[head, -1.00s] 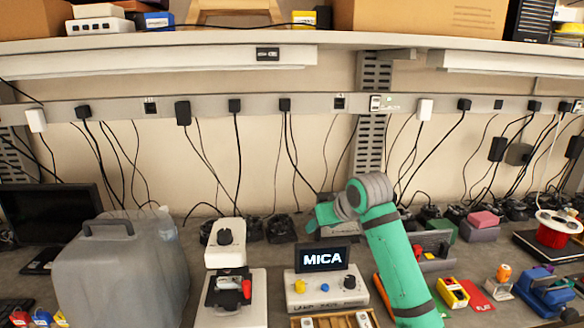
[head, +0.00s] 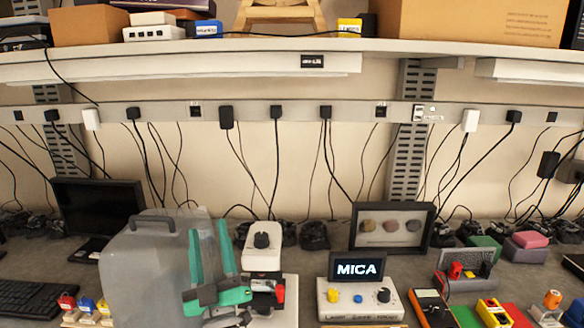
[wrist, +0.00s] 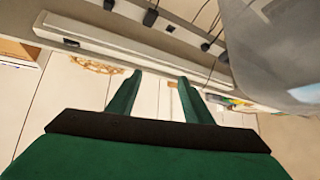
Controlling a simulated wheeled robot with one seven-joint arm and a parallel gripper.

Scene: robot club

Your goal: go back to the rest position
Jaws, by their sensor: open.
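My gripper (head: 212,258) is in the lower left-middle of the head view, with its green fingers pointing up in front of the grey plastic case and beside the white microscope-like device. In the wrist view my gripper (wrist: 158,95) shows two green fingers spread apart with nothing between them. The grey case (head: 150,255) stands on the bench, partly covered by my gripper; a grey translucent shape at the wrist view's upper right may be the same case. The white device (head: 263,262) is just right of my gripper, partly hidden by it.
A control box (head: 360,300) with a MICA screen stands right of the white device. A framed display of stones (head: 391,229) leans behind it. A dark monitor (head: 97,207) stands at the left. A shelf (head: 300,66) and hanging cables run above the bench.

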